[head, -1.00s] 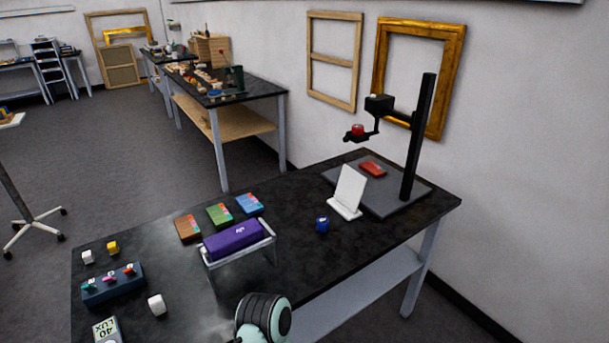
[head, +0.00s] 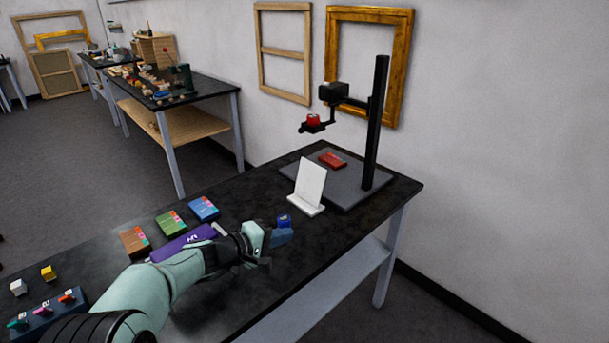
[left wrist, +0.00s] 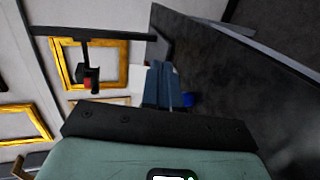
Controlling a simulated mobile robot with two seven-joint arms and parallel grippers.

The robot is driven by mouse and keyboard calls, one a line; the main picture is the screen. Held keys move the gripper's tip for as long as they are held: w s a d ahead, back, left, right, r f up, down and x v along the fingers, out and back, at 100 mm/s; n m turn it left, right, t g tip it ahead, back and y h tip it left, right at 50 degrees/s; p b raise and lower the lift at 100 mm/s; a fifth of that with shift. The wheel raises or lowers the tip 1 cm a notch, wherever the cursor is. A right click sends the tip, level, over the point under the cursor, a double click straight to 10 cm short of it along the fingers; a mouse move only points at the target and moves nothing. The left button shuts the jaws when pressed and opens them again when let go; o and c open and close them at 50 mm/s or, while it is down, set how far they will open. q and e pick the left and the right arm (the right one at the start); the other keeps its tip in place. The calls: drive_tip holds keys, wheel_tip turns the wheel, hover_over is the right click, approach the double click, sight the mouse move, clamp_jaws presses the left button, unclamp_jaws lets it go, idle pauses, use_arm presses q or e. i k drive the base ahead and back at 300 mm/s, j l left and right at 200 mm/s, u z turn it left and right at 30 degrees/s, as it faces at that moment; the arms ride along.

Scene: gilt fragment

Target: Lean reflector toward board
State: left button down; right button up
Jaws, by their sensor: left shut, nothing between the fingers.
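The reflector is a white upright panel (head: 311,182) on a small white foot, tilted slightly back. It stands at the near left edge of the grey board (head: 352,186) of the black copy stand. My left gripper (head: 284,237) is shut and empty, in front of the reflector and apart from it, low over the black table. Its blue fingers show in the left wrist view (left wrist: 166,86), where a pale patch beside them is mostly hidden. A small blue block (head: 284,220) is just behind the fingertips; I cannot tell if they touch. My right gripper is out of view.
A red block (head: 332,159) lies on the board. The stand's black column (head: 376,125) and its arm with a red part (head: 313,120) rise above. My left forearm partly covers a purple roll (head: 190,240). Bare tabletop lies right of the gripper.

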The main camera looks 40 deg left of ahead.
sight(311, 178)
drive_tip(key=i+j, duration=0.2)
drive_tip(key=j, duration=0.15)
drive_tip(key=i+j, duration=0.15)
drive_tip(key=j, duration=0.2)
drive_tip(key=i+j, duration=0.2)
drive_tip(key=j, duration=0.1)
